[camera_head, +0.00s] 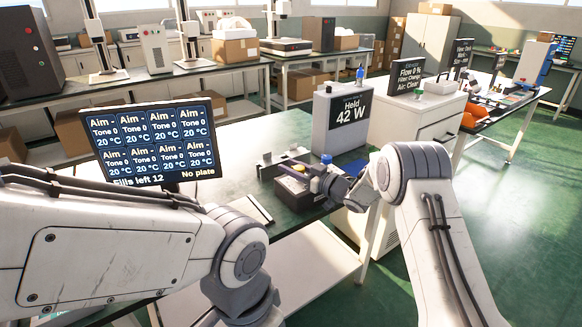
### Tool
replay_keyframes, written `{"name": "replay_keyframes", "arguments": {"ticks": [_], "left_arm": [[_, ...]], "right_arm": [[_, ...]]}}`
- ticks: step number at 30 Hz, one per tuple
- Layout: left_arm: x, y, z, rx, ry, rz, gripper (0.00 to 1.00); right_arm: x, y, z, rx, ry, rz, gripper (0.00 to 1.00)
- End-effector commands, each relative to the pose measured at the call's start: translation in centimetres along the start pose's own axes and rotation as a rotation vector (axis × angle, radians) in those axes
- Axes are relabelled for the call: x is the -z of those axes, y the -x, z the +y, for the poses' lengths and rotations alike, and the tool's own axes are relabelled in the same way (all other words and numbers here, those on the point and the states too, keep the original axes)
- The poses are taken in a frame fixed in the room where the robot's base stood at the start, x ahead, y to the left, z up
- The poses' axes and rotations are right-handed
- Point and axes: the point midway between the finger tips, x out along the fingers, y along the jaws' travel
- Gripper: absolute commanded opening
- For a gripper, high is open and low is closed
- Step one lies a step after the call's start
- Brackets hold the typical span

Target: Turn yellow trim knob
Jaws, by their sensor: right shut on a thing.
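My right gripper (316,180) reaches in from the right and is shut at a small dark box-shaped device (292,190) on the green bench top. A small yellowish part, seemingly the yellow trim knob (299,168), shows at its fingertips. The fingers hide most of it, so its turn angle cannot be read. My left arm fills the lower left, and its gripper is out of the picture.
A screen (150,142) reading "No plate" stands at the left. A grey box (340,120) reading "Held 42 W" stands behind my right gripper. A blue-capped item (326,159) is close to the fingers.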

Motion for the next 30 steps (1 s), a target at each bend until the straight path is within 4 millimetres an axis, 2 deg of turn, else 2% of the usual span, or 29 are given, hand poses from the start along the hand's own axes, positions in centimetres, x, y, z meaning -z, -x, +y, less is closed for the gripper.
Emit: {"name": "replay_keyframes", "arguments": {"ticks": [11,12,14,25,30], "left_arm": [[0.0,0.0,0.0,0.000,0.000,0.000,0.50],[0.0,0.0,0.0,0.000,0.000,0.000,0.50],[0.0,0.0,0.0,0.000,0.000,0.000,0.50],[0.0,0.0,0.0,0.000,0.000,0.000,0.50],[0.0,0.0,0.0,0.000,0.000,0.000,0.50]], "right_arm": [[-0.2,0.1,-0.2,0.011,-0.002,-0.002,0.00],[-0.2,0.1,-0.2,0.011,-0.002,-0.002,0.49],[-0.2,0.1,-0.2,0.010,-0.002,-0.002,0.71],[-0.1,0.2,-0.1,0.009,0.000,-0.001,0.71],[0.0,2.5,-0.1,0.006,-0.001,-0.001,0.71]]}}
